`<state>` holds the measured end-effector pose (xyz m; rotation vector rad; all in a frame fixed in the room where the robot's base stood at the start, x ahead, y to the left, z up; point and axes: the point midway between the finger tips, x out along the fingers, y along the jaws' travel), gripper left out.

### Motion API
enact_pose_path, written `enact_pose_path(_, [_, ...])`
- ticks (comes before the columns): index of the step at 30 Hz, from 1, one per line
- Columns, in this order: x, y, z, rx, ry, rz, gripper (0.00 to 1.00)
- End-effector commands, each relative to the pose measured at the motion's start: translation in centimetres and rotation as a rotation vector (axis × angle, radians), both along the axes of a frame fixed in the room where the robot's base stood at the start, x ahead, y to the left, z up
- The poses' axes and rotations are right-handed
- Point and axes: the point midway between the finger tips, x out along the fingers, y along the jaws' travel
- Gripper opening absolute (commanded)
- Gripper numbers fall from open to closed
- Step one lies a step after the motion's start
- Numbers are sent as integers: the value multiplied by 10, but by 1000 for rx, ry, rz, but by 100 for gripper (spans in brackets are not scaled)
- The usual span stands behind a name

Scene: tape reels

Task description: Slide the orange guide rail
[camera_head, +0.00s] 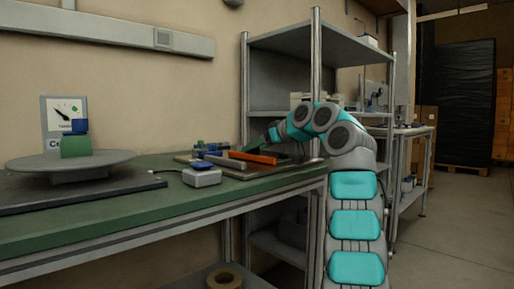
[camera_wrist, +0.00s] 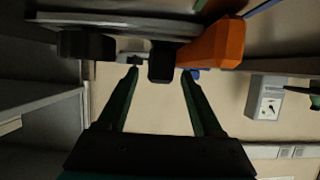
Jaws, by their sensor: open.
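The orange guide rail (camera_head: 252,157) lies on a flat board (camera_head: 240,173) on the green bench, in the middle of the head view. In the wrist view, which looks upside down, the end of the orange rail (camera_wrist: 214,45) shows at the top, right of centre. My gripper (camera_wrist: 158,75) is open, with its two green fingers apart. A dark block (camera_wrist: 162,62) shows between the fingertips; I cannot tell whether they touch it. In the head view my gripper (camera_head: 270,136) is at the back of the board, just beyond the rail and partly hidden by my arm.
A grey box (camera_head: 202,177) with a blue top stands left of the board on the green bench (camera_head: 130,207). A round grey turntable (camera_head: 70,162) with a green block (camera_head: 76,147) is at the left. A metal shelf (camera_head: 290,40) rises behind my arm.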

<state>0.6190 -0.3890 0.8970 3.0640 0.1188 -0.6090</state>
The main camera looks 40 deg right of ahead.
Motion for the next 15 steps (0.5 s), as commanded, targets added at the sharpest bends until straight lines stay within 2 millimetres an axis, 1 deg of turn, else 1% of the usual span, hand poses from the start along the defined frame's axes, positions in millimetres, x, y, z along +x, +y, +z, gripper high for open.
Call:
enact_pose_path(1, [0, 0, 0, 0, 0, 0, 65])
enact_pose_path(2, [0, 0, 0, 0, 0, 0, 62])
enact_pose_path(15, [0, 0, 0, 0, 0, 1, 12])
